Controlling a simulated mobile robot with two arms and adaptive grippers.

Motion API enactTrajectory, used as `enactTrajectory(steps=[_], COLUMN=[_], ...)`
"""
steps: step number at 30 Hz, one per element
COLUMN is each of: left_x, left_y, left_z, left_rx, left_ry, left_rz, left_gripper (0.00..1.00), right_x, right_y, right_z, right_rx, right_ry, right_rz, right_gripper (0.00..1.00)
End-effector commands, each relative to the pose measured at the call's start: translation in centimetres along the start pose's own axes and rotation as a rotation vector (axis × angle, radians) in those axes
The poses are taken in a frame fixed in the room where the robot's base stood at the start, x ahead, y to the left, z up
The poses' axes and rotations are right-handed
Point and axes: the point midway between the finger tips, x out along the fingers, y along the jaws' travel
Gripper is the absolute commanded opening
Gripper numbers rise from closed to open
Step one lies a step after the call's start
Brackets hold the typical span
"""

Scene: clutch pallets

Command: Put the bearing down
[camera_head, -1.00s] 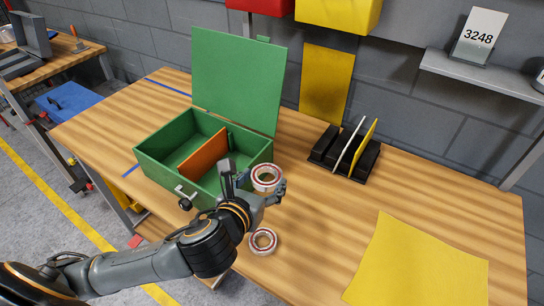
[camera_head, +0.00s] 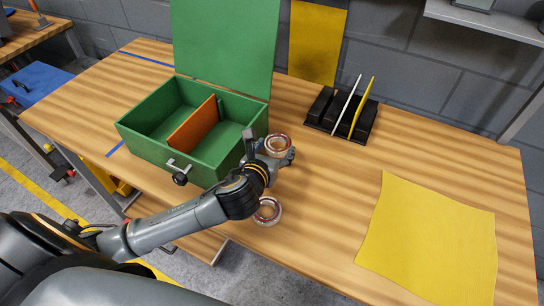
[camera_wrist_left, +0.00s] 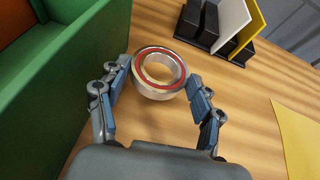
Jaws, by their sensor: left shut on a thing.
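My left gripper (camera_head: 271,149) is shut on a bearing (camera_head: 279,152), a silver ring with a red inner band. In the left wrist view the bearing (camera_wrist_left: 158,91) lies flat between the two fingertips (camera_wrist_left: 159,82). It is over the bare wooden table (camera_head: 320,190), just right of the green box; I cannot tell whether it touches the wood. A second, similar bearing (camera_head: 266,219) lies on the table nearer the front edge, partly behind my left arm. My right gripper is not in view.
A green box (camera_head: 185,160) with an open lid (camera_head: 225,45) and an orange divider (camera_head: 193,124) stands close on the left. A black rack (camera_head: 342,114) with upright plates is behind. A yellow sheet (camera_head: 430,235) lies to the right. The table between is clear.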

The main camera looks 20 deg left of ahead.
Motion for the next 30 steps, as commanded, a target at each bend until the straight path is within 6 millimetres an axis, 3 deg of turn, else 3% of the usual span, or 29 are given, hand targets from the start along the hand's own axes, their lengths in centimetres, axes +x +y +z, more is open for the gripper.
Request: enactTrajectory(steps=[8,14,26,27,30], left_x=[2.2,3.1,3.3,3.3,3.3], left_y=[1.1,1.0,1.0,1.0,1.0], left_z=[-1.4,-3.9,-4.3,-4.4,-4.4], left_rx=[0.0,-0.001,0.0,-0.001,0.0], left_ry=[-0.002,0.0,-0.002,0.0,0.0], left_rz=[0.001,0.0,-0.001,-0.001,-0.001], left_gripper=[0.22,0.22,0.22,0.74,0.76], right_x=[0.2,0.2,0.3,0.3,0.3], right_y=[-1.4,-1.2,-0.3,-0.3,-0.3], right_z=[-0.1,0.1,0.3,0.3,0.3], right_rx=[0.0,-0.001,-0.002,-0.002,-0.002], right_ry=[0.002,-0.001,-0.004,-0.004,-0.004], right_rz=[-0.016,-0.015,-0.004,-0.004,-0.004], right_gripper=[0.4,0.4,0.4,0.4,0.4])
